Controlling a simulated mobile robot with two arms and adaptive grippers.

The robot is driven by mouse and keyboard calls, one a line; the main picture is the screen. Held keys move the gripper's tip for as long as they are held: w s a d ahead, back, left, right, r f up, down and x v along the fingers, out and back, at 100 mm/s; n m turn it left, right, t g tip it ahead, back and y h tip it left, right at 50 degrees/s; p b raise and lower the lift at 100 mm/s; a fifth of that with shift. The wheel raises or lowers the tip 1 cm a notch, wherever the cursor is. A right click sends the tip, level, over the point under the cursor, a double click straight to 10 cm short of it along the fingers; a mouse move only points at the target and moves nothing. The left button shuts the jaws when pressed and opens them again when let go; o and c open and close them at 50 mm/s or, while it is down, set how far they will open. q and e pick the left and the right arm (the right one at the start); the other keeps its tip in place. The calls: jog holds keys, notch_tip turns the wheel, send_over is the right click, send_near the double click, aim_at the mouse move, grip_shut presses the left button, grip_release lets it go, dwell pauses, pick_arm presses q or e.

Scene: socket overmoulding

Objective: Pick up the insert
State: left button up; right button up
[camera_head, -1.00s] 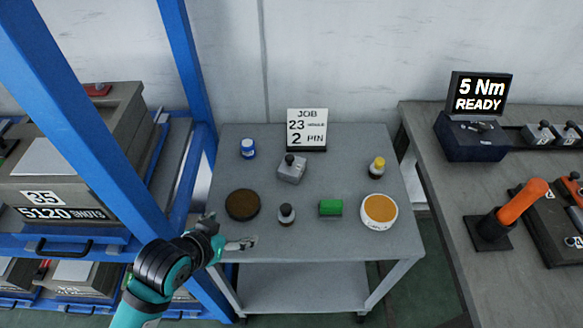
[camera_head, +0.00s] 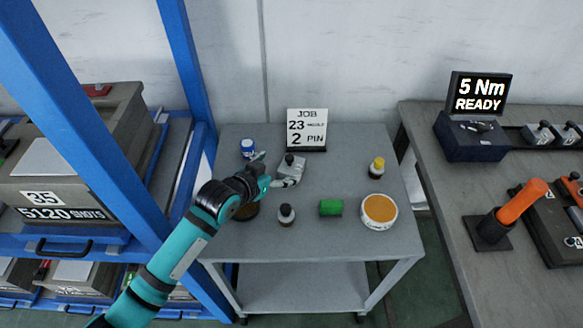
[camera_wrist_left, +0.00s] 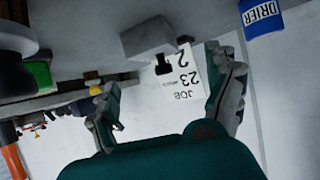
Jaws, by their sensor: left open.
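A small grey block with a dark knob on top (camera_head: 292,170), which looks like the insert, stands on the grey table behind the middle. My left gripper (camera_head: 274,170) is open and empty just left of it, with one finger toward the blue jar and the other at the block's near left side. In the left wrist view, which is turned over, the block (camera_wrist_left: 152,36) appears ahead of and between the spread fingers (camera_wrist_left: 165,75). I cannot tell whether a finger touches it. My right gripper is not in view.
A blue-labelled jar (camera_head: 248,147) stands close to the left gripper. A job sign (camera_head: 307,129) is behind the block. A brown disc (camera_head: 246,212) lies partly under my arm. A dark bottle (camera_head: 286,215), a green block (camera_head: 331,207), an orange-topped tub (camera_head: 379,210) and a yellow-capped bottle (camera_head: 376,168) stand around.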

aim_at(289, 159)
pick_arm(q)
jog(key=shift+w+d+f, duration=0.3)
jog(key=shift+w+d, duration=0.05)
jog(key=shift+w, duration=0.15)
jog(key=shift+w+d, duration=0.25)
jog(key=x, duration=0.2)
jog(key=r+x, duration=0.1)
jog(key=x, duration=0.1)
jog(key=shift+w+d+f, duration=0.2)
jog(key=shift+w+d, duration=0.15)
jog(key=shift+w, duration=0.05)
jog(key=shift+s, duration=0.1)
grip_shut()
jog(key=shift+r, duration=0.15)
